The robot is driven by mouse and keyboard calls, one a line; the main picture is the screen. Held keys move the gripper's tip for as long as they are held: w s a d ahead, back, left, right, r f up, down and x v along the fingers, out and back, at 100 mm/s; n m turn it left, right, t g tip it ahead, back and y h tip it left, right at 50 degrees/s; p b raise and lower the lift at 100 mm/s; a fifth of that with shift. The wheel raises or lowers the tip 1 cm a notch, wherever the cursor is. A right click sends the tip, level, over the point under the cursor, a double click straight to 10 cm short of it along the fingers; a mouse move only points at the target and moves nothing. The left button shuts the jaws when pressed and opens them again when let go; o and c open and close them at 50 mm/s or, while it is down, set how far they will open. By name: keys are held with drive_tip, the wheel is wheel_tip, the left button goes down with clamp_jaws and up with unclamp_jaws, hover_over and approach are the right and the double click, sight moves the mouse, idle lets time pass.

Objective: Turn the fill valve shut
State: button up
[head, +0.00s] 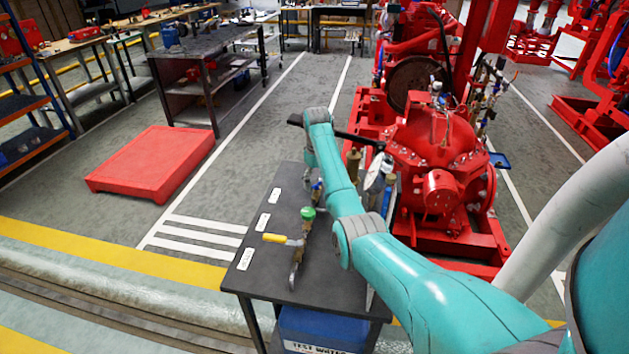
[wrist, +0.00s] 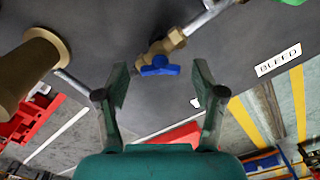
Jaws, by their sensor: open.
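In the wrist view, a small brass valve with a blue butterfly handle (wrist: 160,68) shows just beyond my open gripper (wrist: 160,80). The handle appears between the two fingertips, with no clear contact. It lies nearly level in the picture, at a slant to the pipe. In the head view, the blue handle (head: 318,187) is partly hidden by my arm. A green-handled valve (head: 308,213) and a yellow-lever valve (head: 283,239) stand closer on the same bench. No label reading "fill" can be made out; my right finger partly covers the label nearest the blue handle.
The dark bench (head: 262,282) carries several white labels; one reads BLEED (wrist: 278,60). A brass fitting (wrist: 28,68) stands left in the wrist view. The red pumpset (head: 435,150) stands right of the bench. A red platform (head: 152,165) lies left, with clear floor between.

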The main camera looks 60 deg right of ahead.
drive_tip(key=c, duration=1.1)
drive_tip(key=shift+c, duration=0.2)
drive_tip(key=shift+m, duration=0.3)
drive_tip(key=m, duration=0.9)
drive_tip(key=shift+m, duration=0.5)
